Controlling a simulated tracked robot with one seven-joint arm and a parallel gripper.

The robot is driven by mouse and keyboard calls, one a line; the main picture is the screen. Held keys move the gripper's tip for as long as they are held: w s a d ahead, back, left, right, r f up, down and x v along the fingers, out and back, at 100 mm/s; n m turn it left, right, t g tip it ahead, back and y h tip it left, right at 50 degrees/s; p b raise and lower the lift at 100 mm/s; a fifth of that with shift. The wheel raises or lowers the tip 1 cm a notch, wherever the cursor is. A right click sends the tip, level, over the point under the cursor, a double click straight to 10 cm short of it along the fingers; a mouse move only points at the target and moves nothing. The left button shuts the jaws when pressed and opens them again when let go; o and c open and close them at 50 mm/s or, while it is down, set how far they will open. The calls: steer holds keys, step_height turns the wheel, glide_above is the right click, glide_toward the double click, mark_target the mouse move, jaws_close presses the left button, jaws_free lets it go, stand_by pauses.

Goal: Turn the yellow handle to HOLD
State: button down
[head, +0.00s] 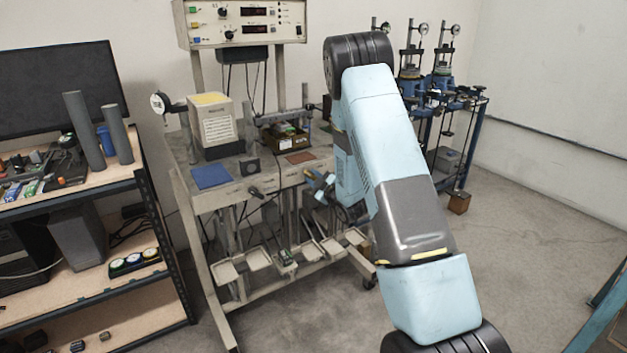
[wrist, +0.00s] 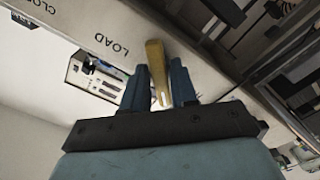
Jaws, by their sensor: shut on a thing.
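The yellow handle (wrist: 156,58) shows in the wrist view, standing between the two blue fingers of my gripper (wrist: 159,74). The fingers are shut on it from both sides. Its upper end lies over a pale panel strip (wrist: 85,22), just right of the printed word LOAD. Part of another word, starting CLO, is cut off at the upper left. No HOLD label is readable. In the head view my gripper (head: 320,186) is at the front right of the bench frame, and the handle cannot be made out there.
Shallow trays (head: 258,259) hang below. Shelves (head: 150,190) stand left, blue gauge stands (head: 440,85) at the back right. The floor at right is mostly clear.

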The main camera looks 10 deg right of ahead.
steer(key=shift+s+a+f, duration=0.1)
steer(key=shift+f, duration=0.05)
steer(key=c, duration=1.1)
jaws_free()
steer(key=v, duration=1.3)
steer(key=shift+s, duration=0.3)
steer(key=s+d+r+m+g+h, duration=0.1)
steer(key=s+r+m+g+h, duration=0.15)
steer(key=r, duration=0.65)
steer(key=s+r+m+g+h, duration=0.2)
steer(key=r+m+g+h, duration=0.15)
steer(key=r, duration=0.55)
steer(key=s+a+r+m+g, duration=0.1)
steer(key=s+r+m+g, duration=0.1)
steer(key=s, duration=0.8)
steer(key=s+a+r+m+g, duration=0.1)
steer(key=s+r, duration=0.3)
steer(key=s, duration=0.6)
steer(key=s+a+r+m+g, duration=0.2)
steer(key=s+a+r+m, duration=0.1)
steer(key=s, duration=0.7)
steer(key=shift+s+a+r+m+g, duration=0.2)
steer(key=shift+r+m+g, duration=0.1)
steer(key=shift+r+m, duration=0.15)
